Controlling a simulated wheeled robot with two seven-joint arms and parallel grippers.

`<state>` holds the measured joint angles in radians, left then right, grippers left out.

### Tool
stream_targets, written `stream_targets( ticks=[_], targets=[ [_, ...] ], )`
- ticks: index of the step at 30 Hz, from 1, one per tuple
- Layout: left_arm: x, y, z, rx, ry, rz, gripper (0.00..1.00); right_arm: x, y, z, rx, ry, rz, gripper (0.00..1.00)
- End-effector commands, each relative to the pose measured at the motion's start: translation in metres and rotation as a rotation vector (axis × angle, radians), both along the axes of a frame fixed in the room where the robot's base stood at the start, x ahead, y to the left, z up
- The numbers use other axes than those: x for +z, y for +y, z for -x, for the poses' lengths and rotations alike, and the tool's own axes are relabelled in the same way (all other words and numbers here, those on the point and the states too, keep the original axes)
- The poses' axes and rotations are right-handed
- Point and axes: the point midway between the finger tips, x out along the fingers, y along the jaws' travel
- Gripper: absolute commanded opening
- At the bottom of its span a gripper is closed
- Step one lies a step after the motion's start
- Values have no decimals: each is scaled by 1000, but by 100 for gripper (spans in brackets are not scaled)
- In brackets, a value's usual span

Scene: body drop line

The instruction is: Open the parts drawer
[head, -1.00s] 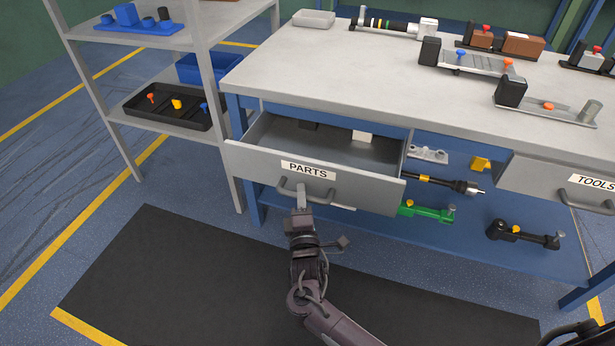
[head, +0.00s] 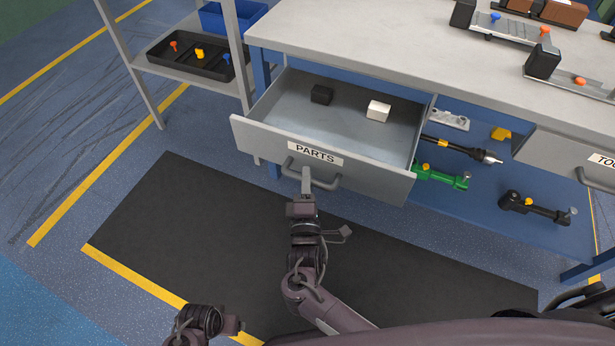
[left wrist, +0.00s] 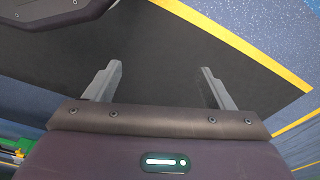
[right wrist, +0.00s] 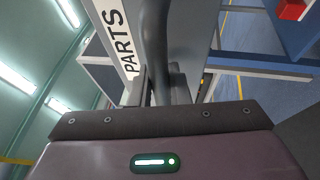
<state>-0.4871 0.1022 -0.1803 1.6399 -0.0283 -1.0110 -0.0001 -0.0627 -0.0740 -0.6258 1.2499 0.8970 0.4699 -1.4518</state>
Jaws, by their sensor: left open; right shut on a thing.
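The grey parts drawer (head: 246,141), labelled PARTS, stands pulled out from under the workbench. A black block (head: 321,95) and a white block (head: 378,111) lie inside it. My right gripper (head: 306,180) is shut on the drawer's bar handle (head: 328,184), near its left end. In the right wrist view the handle (right wrist: 154,35) runs between the fingers, close to the drawer front. My left gripper (left wrist: 160,78) is open and empty in its wrist view, with dark mat and floor beyond its fingers.
A shelf rack with a black tray (head: 165,62) and a blue bin (head: 212,22) stands left of the workbench (head: 370,40). Below the drawer, a green tool (head: 440,178) and other tools lie on the blue lower shelf. The black floor mat (head: 180,225) in front is clear.

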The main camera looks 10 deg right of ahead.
Motion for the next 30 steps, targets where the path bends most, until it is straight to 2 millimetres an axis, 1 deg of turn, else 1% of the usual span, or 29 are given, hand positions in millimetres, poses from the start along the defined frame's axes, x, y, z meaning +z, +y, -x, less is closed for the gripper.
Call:
stream_targets(
  ticks=[2,3,7,14,17,20,22,27,30],
  targets=[
    [0,0,0,0,0,0,76,-1,0,0,0,3,-1,0],
    [0,0,0,0,0,0,76,-1,0,0,0,3,-1,20],
    [0,0,0,0,0,0,76,-1,0,0,0,2,0,37],
    [0,0,0,-1,1,0,76,0,0,0,0,1,0,38],
    [1,0,0,-1,0,0,76,-1,1,3,1,2,0,38],
    [1,0,0,0,-3,1,76,-4,3,15,2,3,0,38],
    [0,0,0,1,-6,1,76,-6,5,27,2,5,-1,38],
    [-8,2,4,3,0,-2,76,-11,10,55,1,5,-1,38],
    [-11,3,7,3,5,-3,76,-14,13,67,1,4,-2,38]
  ],
)
